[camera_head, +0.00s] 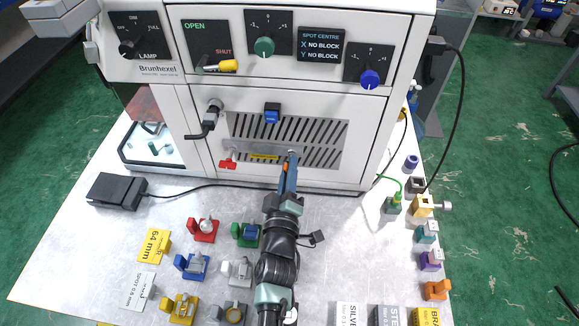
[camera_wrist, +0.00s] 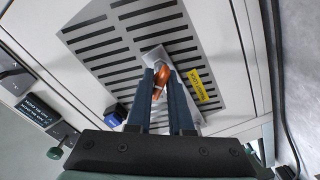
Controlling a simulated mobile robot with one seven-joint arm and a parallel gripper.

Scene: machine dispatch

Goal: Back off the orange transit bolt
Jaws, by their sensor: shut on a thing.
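The orange transit bolt (camera_wrist: 161,80) sits at a grey bracket on the slotted vent panel of the white machine in the wrist view. My gripper (camera_wrist: 160,92) is shut on the bolt, with one dark finger on each side of it. In the head view my gripper (camera_head: 290,165) reaches up to the lower right of the vent panel (camera_head: 325,128). How far the bolt is screwed in cannot be told.
A yellow label (camera_wrist: 198,86) is beside the bolt. A blue latch (camera_head: 272,115) and a red tag (camera_head: 228,163) are on the machine front. Coloured fixtures, such as a red one (camera_head: 204,230), stand around my arm. A black pedal (camera_head: 117,190) lies at left.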

